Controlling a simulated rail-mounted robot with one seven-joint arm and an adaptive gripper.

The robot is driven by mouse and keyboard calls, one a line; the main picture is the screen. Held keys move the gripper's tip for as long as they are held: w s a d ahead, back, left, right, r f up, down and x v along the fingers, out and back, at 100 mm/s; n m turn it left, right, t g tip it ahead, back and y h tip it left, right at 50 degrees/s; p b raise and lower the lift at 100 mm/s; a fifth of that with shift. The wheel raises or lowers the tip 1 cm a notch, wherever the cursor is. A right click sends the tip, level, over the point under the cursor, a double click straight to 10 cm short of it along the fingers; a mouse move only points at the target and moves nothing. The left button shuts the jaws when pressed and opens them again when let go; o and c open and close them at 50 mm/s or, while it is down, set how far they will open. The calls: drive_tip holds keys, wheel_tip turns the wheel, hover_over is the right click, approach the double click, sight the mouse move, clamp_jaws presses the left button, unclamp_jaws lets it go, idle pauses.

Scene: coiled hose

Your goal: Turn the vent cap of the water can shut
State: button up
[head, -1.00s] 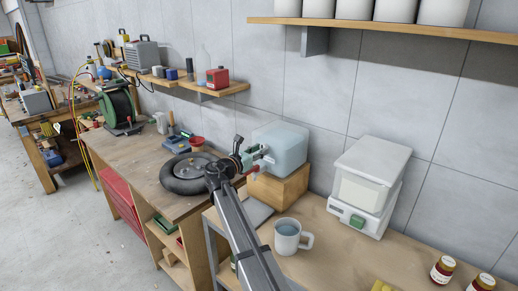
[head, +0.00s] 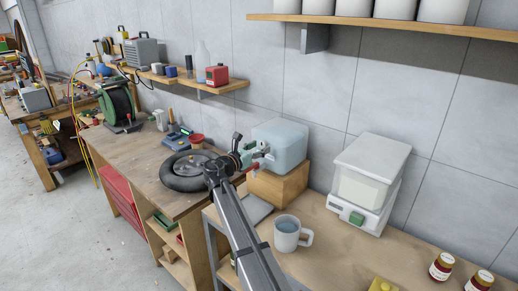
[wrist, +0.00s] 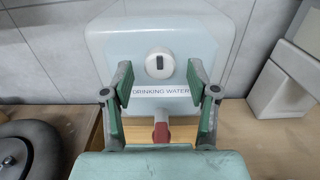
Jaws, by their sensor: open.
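The water can (head: 283,143) is a pale blue translucent container standing on a wooden block (head: 280,184). In the wrist view its face (wrist: 100,62) bears the words "DRINKING WATER". The vent cap (wrist: 160,65) is a round white disc with a dark upright bar, above the lettering. A red tap (wrist: 161,132) sits below the lettering. My gripper (wrist: 159,84) is open, its green-padded fingers to the left and right of the cap and lower in the picture. No contact with the cap shows. In the head view, my gripper (head: 256,156) is at the can's front left, hiding the cap.
A mug of water (head: 287,234) stands on the bench below my arm. A white box-shaped appliance (head: 368,185) stands to the right. A shelf (head: 390,30) overhangs the upper right.

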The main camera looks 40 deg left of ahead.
drive_tip(key=s, duration=1.1)
drive_tip(key=shift+s, duration=0.4)
